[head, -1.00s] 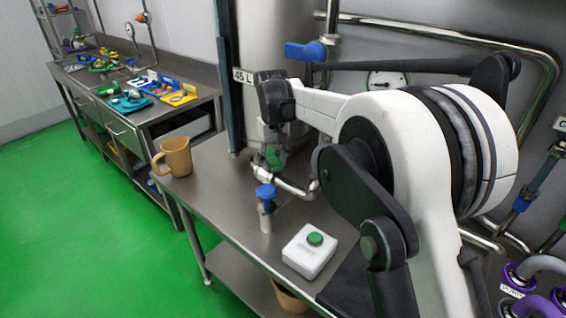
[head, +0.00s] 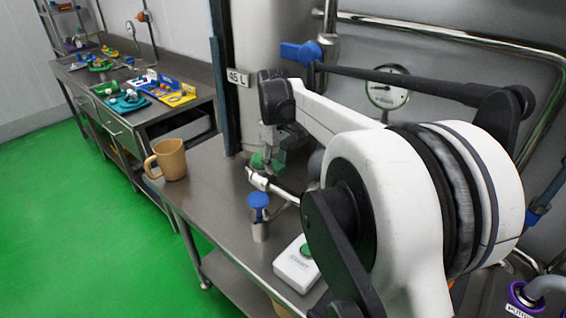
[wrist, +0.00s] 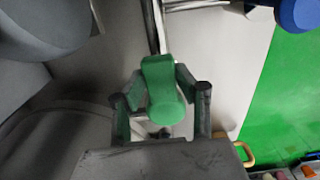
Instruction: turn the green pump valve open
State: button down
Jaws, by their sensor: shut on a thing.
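The green pump valve (wrist: 163,95) is a rounded handle in the middle of the wrist view. My gripper (wrist: 160,82) has a finger on each side of it and is shut on it. In the head view the green valve (head: 260,163) sits low by the metal pipe, beneath my gripper (head: 268,152), and is partly hidden by it. The pipe below the valve shows as a shiny tube. How far the valve is turned I cannot tell.
A tan jug (head: 171,160) stands at the table's left edge. A blue-topped fitting (head: 259,215) and a white box with a green button (head: 297,268) stand in front. A blue valve handle (head: 300,52) and a gauge (head: 388,88) are behind my arm.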

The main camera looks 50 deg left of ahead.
aim_at(276, 164)
jog(key=c, duration=1.3)
grip_release()
notch_tip(276, 164, up, 12)
jog(key=shift+r, duration=0.1)
